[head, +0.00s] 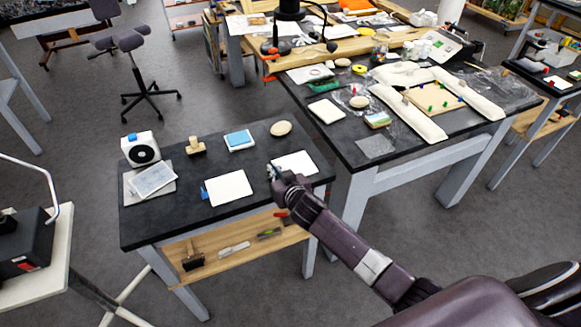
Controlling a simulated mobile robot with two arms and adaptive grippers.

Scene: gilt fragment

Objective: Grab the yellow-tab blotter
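Two white blotters lie flat on the small black-topped table (188,222). One blotter (228,188) has a blue tab at its left edge. The other blotter (297,162) lies to its right, near the table's right edge. No yellow tab shows on it; its left edge is partly hidden by my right gripper (271,173). The gripper is at that left edge, low over the table. Its fingers are small and partly hidden by my wrist, so I cannot tell whether they are open, shut or touching the blotter. My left gripper is not in view.
The small table also holds a white box with a black round front (140,149), a wooden block (195,146), a blue-topped pad (239,140), a tan oval (281,128) and a clear-wrapped item (154,180). A cluttered larger table (340,145) stands close behind, to the right.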

